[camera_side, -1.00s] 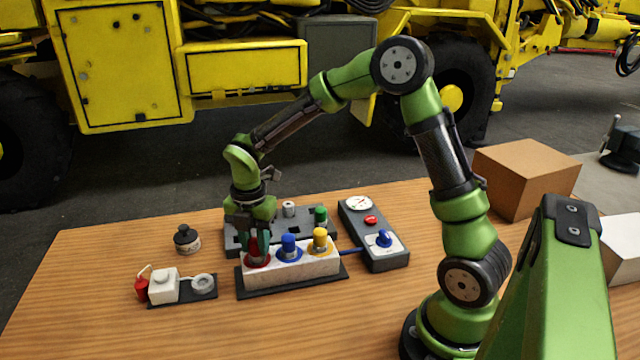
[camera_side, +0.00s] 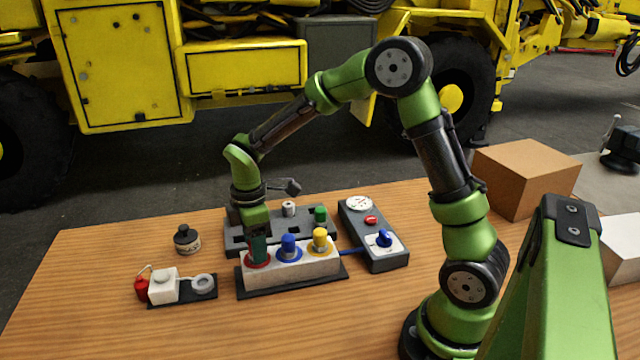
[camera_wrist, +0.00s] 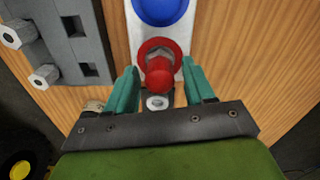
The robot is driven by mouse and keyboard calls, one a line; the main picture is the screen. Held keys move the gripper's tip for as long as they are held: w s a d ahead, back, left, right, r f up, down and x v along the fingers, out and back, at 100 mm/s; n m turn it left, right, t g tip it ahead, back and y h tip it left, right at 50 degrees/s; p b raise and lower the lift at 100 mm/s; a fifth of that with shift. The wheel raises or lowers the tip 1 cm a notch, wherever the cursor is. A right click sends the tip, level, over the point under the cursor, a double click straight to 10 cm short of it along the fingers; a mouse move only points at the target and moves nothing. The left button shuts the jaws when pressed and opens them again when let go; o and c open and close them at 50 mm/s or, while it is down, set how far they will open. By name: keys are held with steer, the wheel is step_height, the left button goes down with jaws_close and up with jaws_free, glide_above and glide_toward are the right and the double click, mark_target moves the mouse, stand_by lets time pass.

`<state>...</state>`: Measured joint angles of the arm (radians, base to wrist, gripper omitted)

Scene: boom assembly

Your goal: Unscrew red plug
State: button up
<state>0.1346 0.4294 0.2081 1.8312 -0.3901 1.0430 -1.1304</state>
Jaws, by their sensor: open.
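The red plug (camera_wrist: 158,74) stands in a red collar at the end of the white block (camera_side: 300,271). In the side view only its red collar (camera_side: 257,262) shows, because my gripper hides most of the plug. My gripper (camera_wrist: 162,82) is open, with one teal finger on each side of the plug and a visible gap on both sides. In the side view my gripper (camera_side: 258,250) points down at the left end of the block. A blue plug (camera_side: 288,245) and a yellow plug (camera_side: 320,240) stand beside it in the same block.
Behind the block is a grey slotted rack (camera_side: 236,239) with a green plug (camera_side: 320,214). A grey gauge box (camera_side: 372,235) stands to the right. A dark bottle (camera_side: 187,240) and a small white unit (camera_side: 163,286) stand left. The table's front left is clear.

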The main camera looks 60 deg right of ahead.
steer(key=shift+m, duration=1.1)
steer(key=m, duration=0.4)
steer(key=shift+m, duration=0.4)
steer(key=m, duration=0.7)
